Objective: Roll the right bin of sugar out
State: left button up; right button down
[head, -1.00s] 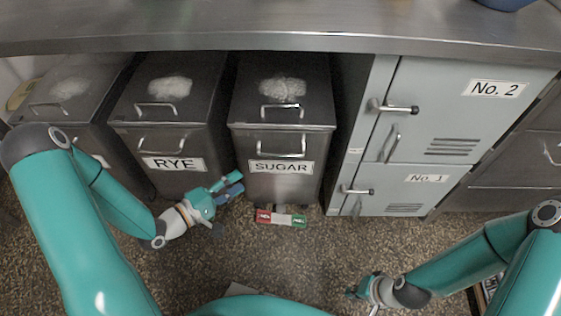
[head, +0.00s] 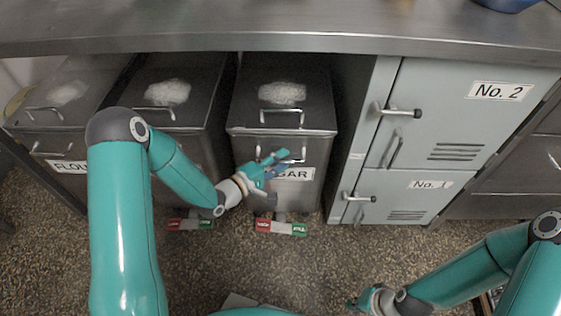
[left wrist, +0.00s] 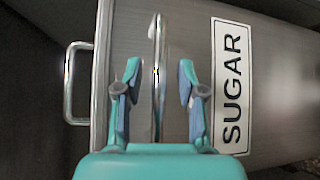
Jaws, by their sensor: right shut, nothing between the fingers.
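The right bin (head: 310,142) is a dark metal bin labelled SUGAR, standing under the counter. It has a front handle (left wrist: 158,55) and a handle on its lid (head: 282,111). My left gripper (head: 277,160) is at the bin's front and partly covers the label and front handle. In the left wrist view its fingers (left wrist: 158,88) are open, one on each side of the front handle, with a gap to the bar on both sides. The SUGAR label (left wrist: 231,85) is beside them. A red and green pedal (head: 281,228) sits at the bin's foot. My right gripper (head: 357,303) is shut and empty, low over the floor.
A second bin (head: 170,117) stands left of the sugar bin, with its own pedal (head: 190,225); a flour bin (head: 60,150) is at far left. Grey lockers (head: 440,130) stand on the right. The counter (head: 280,42) overhangs the bins. The floor (head: 300,265) in front is clear.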

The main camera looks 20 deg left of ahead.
pick_arm(q)
jog(key=shift+w+d, duration=0.1)
jog(key=shift+w, duration=0.05)
grip_shut()
jog(key=shift+d+f, duration=0.1)
dwell(0.3)
